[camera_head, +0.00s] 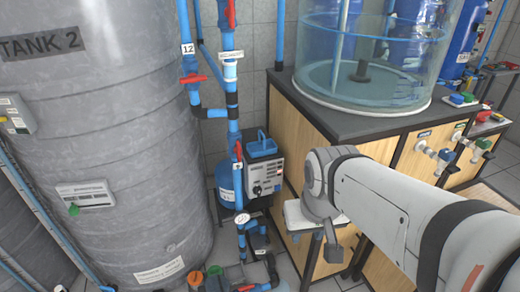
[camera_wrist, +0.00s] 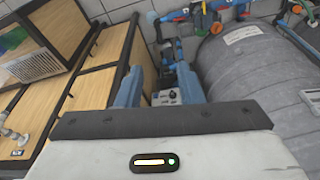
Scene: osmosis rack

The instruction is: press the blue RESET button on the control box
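The control box (camera_head: 264,175) is a grey-white unit with a dark top and a blue handle, standing low behind the pipes between the tank and the wooden cabinet. In the wrist view, a small grey box (camera_wrist: 165,97), which looks like the same unit, shows between my fingers, partly hidden by my gripper. My gripper (camera_wrist: 160,70) has its two blue-grey fingers apart with nothing held, and points toward the box from a distance. In the head view, my arm hides most of the gripper.
A large grey tank (camera_head: 105,130) stands at the left. Blue pipes (camera_head: 233,130) with red valve handles run upright just left of the box. A wooden cabinet (camera_head: 375,152) bearing a clear water vessel (camera_head: 365,75) stands at the right. Pipework lies on the floor below.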

